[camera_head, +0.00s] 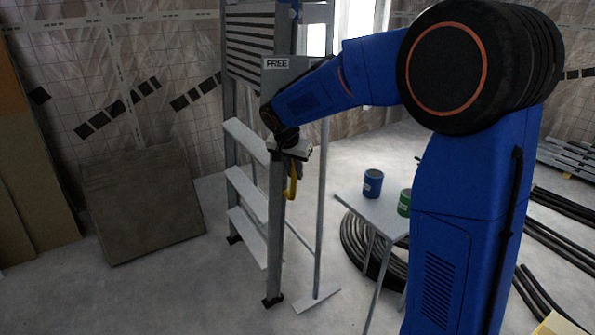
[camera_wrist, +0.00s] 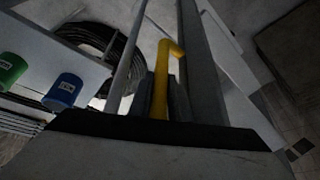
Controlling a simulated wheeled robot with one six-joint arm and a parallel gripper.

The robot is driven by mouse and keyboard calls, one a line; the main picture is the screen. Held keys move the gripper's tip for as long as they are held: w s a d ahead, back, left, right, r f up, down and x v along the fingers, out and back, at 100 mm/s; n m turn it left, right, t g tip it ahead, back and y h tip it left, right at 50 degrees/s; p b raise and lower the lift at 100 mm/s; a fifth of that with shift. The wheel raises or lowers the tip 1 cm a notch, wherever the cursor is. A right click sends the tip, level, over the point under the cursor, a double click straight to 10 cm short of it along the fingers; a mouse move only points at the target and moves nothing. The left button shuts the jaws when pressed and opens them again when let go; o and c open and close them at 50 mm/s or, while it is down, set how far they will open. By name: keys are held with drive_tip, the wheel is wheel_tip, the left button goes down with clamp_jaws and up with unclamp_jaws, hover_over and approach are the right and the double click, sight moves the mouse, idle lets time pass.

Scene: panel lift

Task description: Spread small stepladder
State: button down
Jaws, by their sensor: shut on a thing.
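The small stepladder (camera_head: 247,192) stands upright on the floor in the head view, with pale treads between grey rails. Its near front rail (camera_head: 276,215) runs down to a black foot. A thin rear leg (camera_head: 321,200) stands a little to the right, apart from the front rail at floor level. My gripper (camera_head: 292,160) is at the front rail, at about mid-height, shut on a yellow handle. The yellow handle (camera_head: 292,186) hangs below the jaws, and the wrist view shows its hooked end (camera_wrist: 165,75) beside a grey rail (camera_wrist: 200,65).
A small grey table (camera_head: 372,212) with a blue can (camera_head: 373,184) and a green can (camera_head: 404,203) stands right of the ladder. A black hose coil (camera_head: 352,245) lies under it. Floor in front is clear.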

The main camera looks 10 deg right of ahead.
drive_tip(key=s+a+f+h, duration=0.1)
drive_tip(key=s+a, duration=0.2)
drive_tip(key=a, duration=0.7)
drive_tip(key=s+a+f+t+h, duration=0.1)
drive_tip(key=s+a+h, duration=0.1)
drive_tip(key=a, duration=0.7)
drive_tip(key=s+a+f+h, duration=0.1)
drive_tip(key=s+a, duration=0.3)
drive_tip(key=a, duration=0.6)
drive_tip(key=shift+s+a+f+n+t+h, duration=0.3)
drive_tip(key=shift+s+a+f+n, duration=0.1)
drive_tip(key=shift+f, duration=0.2)
drive_tip(key=c, duration=1.6)
unclamp_jaws()
drive_tip(key=shift+a, duration=0.3)
drive_tip(key=shift+c, duration=0.2)
drive_tip(key=shift+r, duration=0.1)
drive_tip(key=v, duration=1.7)
drive_tip(key=shift+s, duration=0.2)
